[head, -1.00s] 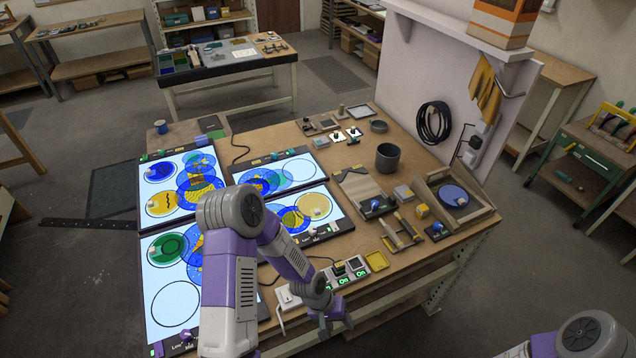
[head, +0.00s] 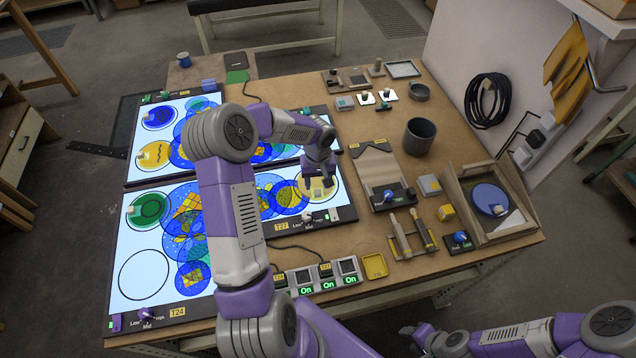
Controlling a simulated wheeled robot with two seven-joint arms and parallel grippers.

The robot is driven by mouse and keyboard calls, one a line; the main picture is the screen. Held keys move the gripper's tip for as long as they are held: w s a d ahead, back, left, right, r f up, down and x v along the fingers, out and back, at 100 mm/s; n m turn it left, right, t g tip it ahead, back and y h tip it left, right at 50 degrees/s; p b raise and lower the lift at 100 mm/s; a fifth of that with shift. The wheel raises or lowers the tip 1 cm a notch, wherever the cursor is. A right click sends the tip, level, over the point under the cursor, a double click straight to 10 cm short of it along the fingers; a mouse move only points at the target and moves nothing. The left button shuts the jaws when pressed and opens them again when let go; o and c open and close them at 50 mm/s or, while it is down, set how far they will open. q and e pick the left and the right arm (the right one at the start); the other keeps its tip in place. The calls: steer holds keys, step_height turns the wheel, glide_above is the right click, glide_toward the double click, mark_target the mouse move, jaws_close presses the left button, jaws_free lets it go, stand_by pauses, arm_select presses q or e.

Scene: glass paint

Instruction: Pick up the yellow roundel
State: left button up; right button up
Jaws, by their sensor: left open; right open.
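A pale yellow roundel (head: 327,195) lies in the right circle of the lit panel marked T27, partly hidden by my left gripper (head: 318,182). My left gripper is open, pointing down with its fingers over this roundel; I cannot tell whether they touch it. A second, deeper yellow roundel (head: 153,155) with a dark wavy mark lies on the far left panel, away from both grippers. My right gripper (head: 412,333) is low in front of the table's front edge, open and empty, far from the roundels.
Blue patterned discs (head: 290,197) overlap just left of the pale roundel. A green roundel (head: 147,211) lies on the near left panel. Switch boxes (head: 326,279) and a yellow tray (head: 374,266) stand at the front edge. A grey cup (head: 419,136) stands further back right.

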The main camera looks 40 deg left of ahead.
mark_target(318, 192)
arm_select(q)
steer(key=f, duration=0.2)
steer(key=shift+s+f, duration=0.35)
steer(key=shift+w+f, duration=0.2)
steer(key=shift+f, duration=0.35)
jaws_close()
